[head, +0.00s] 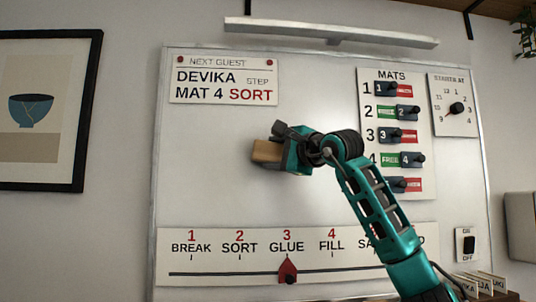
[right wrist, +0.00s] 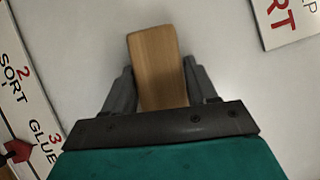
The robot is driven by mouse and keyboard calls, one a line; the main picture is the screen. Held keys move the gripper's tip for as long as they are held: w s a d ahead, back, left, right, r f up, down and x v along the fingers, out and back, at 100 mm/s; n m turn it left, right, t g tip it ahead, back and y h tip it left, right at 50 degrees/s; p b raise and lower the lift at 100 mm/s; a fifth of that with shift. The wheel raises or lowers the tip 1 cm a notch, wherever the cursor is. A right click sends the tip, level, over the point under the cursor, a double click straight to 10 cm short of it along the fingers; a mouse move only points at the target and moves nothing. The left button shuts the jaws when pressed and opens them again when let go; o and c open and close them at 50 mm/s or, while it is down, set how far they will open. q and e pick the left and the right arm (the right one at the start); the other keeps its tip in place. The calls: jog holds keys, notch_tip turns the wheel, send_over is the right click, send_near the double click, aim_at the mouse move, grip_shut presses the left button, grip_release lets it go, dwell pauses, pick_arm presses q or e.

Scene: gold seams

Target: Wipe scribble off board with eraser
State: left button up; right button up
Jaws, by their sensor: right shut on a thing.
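The whiteboard (head: 200,190) hangs on the wall ahead, with a thin metal frame. My right gripper (head: 275,152) is in front of the board's middle, below the name card. It is shut on the wooden eraser (head: 263,152). In the right wrist view the eraser (right wrist: 157,65) is a light wood block between the two dark fingers. Its wiping face is hidden, and I cannot tell whether it touches the board. No scribble shows on the bare board; the gripper and arm hide part of it. My left gripper is not in view.
A name card (head: 223,80) is at the board's upper left. A mats panel (head: 397,78) with several sliders and a dial card (head: 453,88) are at right. A step strip (head: 215,258) with a red pointer (head: 287,271) runs below. A lamp bar (head: 330,32) juts out above.

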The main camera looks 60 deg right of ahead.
jog(key=shift+s+d+b, duration=0.15)
jog(key=shift+s+d, duration=0.7)
jog(key=shift+s, duration=0.15)
jog(key=shift+s+d+b, duration=0.15)
jog(key=shift+s+d, duration=0.65)
jog(key=shift+s, duration=0.2)
jog(key=shift+s+a+b, duration=0.35)
jog(key=shift+s+a, duration=0.6)
jog(key=shift+a, duration=0.25)
jog(key=shift+s+a+b, duration=0.35)
jog(key=shift+s+a, duration=0.55)
jog(key=shift+a, duration=0.25)
jog(key=shift+s+a, duration=0.9)
jog(key=shift+a, duration=0.25)
